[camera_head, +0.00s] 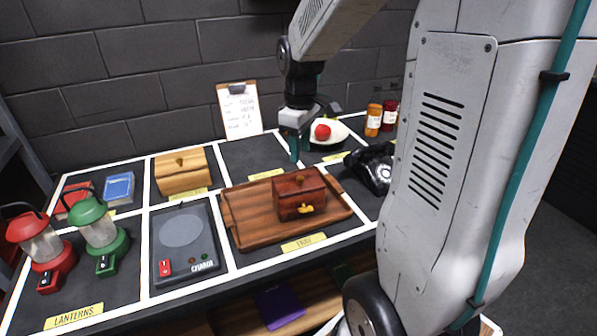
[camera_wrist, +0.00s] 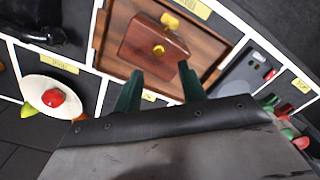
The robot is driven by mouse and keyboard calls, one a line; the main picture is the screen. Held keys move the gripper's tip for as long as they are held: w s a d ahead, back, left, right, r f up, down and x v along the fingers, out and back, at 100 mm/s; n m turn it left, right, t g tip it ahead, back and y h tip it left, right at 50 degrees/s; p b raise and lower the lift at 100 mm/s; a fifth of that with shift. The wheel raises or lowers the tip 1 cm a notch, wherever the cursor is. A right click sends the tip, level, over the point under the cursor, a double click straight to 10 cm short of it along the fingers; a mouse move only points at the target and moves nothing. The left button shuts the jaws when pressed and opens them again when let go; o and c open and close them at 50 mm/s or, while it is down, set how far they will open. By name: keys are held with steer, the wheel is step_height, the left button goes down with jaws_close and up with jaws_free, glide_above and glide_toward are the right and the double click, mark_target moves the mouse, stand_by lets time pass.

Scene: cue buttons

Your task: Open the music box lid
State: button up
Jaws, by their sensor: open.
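A reddish-brown wooden box (camera_head: 299,193) with a gold-coloured piece low on its front sits on the wooden tray (camera_head: 248,226); its lid looks closed. In the wrist view this box (camera_wrist: 140,38) shows a round gold knob on top. A lighter wooden box (camera_head: 181,171) with a small knob on its lid stands farther left, also closed. I cannot tell from labels which one is the music box. My gripper (camera_head: 296,150) is above the table, behind and above the tray. Its teal fingers (camera_wrist: 160,88) are apart with nothing between them, and touch neither box.
A dark telephone (camera_head: 372,167) stands right of the tray. A white plate (camera_head: 338,139) with a red fruit is behind it. A charger pad (camera_head: 183,236) and lanterns (camera_head: 100,228) are on the left. A clipboard (camera_head: 239,108) leans at the wall.

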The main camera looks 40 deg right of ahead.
mark_target(300, 178)
step_height(300, 178, down, 8)
steer(key=shift+w+d+r, duration=0.1)
stand_by(0.4)
steer(key=shift+c, duration=0.3)
jaws_close()
